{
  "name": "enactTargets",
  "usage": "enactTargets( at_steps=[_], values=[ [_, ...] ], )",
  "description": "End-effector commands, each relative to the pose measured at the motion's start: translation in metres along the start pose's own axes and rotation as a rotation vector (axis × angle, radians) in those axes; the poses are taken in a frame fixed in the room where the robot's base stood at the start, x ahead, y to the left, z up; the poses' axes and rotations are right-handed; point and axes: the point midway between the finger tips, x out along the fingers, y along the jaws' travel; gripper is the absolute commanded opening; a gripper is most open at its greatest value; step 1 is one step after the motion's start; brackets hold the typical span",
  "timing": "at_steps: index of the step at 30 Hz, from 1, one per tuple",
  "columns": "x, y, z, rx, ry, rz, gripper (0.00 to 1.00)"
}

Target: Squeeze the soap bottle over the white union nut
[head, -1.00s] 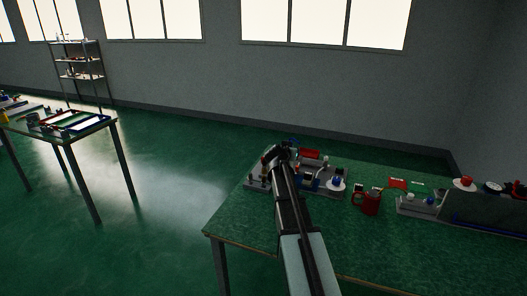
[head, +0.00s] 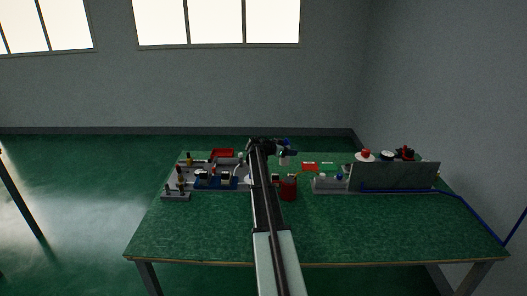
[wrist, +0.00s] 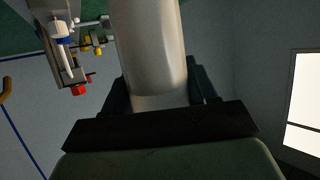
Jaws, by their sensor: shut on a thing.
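My gripper (head: 268,147) is above the far part of the green bench, between the left fixture board and the right fixture board. It is shut on a pale, smooth cylindrical body, seemingly the soap bottle (wrist: 153,50), which fills the middle of the wrist view. In the head view the bottle (head: 284,160) shows as a small white body under a blue part, just right of my gripper. The dark fingers lie on either side of it in the wrist view. I cannot pick out the white union nut with certainty; my arm hides part of the bench.
A red can (head: 288,189) stands just right of my arm. The left board (head: 207,184) carries clamps and a red tray (head: 222,153). The right board (head: 325,187) adjoins an upright grey panel (head: 400,177) with a blue hose (head: 470,202). The bench's near part is clear.

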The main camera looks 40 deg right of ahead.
Motion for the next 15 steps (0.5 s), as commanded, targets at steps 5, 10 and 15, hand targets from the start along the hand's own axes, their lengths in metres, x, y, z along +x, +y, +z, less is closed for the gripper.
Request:
enactTargets(
  at_steps=[5, 10, 15],
  values=[
    [0.065, 0.032, -0.018, 0.060, 0.000, 0.150, 0.25],
    [0.109, 0.062, -0.031, 0.106, 0.001, 0.263, 0.25],
    [0.135, 0.083, -0.038, 0.135, 0.001, 0.331, 0.25]
  ],
)
